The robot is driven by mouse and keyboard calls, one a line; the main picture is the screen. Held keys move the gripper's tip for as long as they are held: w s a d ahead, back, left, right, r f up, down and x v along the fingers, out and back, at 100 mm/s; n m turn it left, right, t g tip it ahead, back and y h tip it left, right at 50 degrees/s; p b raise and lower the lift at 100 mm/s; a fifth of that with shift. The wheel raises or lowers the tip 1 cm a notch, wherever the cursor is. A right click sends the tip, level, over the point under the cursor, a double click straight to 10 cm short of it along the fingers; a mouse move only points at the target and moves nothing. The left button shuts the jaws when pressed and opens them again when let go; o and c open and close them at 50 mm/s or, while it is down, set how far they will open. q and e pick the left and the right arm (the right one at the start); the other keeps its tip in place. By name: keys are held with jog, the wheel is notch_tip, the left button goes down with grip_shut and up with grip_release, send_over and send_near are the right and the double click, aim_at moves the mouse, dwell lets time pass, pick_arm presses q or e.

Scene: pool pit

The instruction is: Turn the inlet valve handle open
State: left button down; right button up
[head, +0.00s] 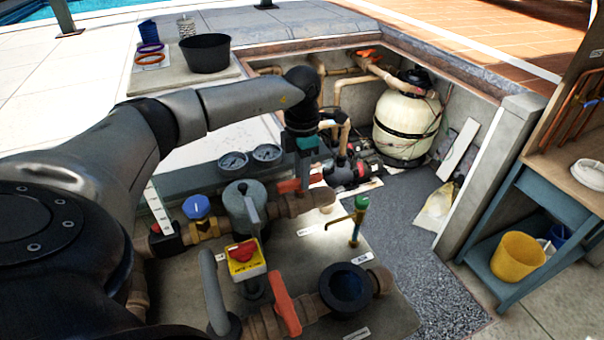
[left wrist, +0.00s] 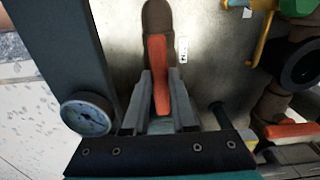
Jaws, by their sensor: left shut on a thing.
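A red valve handle (head: 289,186) sits on a brown pipe (head: 316,200) in the middle of the head view. In the left wrist view the red handle (left wrist: 158,62) stands between the fingers and looks roughly in line with the brown pipe end (left wrist: 157,18). My left gripper (head: 304,178) reaches down from above and is shut on this handle; its fingers (left wrist: 161,88) lie on both sides of it. A second red handle (head: 285,303) is nearer the front. I cannot read which label marks the inlet. My right gripper is not in view.
Two gauges (head: 250,157) are left of the gripper. A grey-topped valve body (head: 245,207), a yellow switch box with a red knob (head: 244,257) and a brass tap (head: 356,220) stand close by. A cream filter tank (head: 407,122) is behind. Open gravel (head: 430,255) lies right.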

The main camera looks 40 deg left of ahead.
pick_arm(q)
jog(key=c, duration=0.7)
grip_release()
notch_tip(320, 180, up, 15)
jog(key=shift+r, duration=0.1)
dwell(0.4)
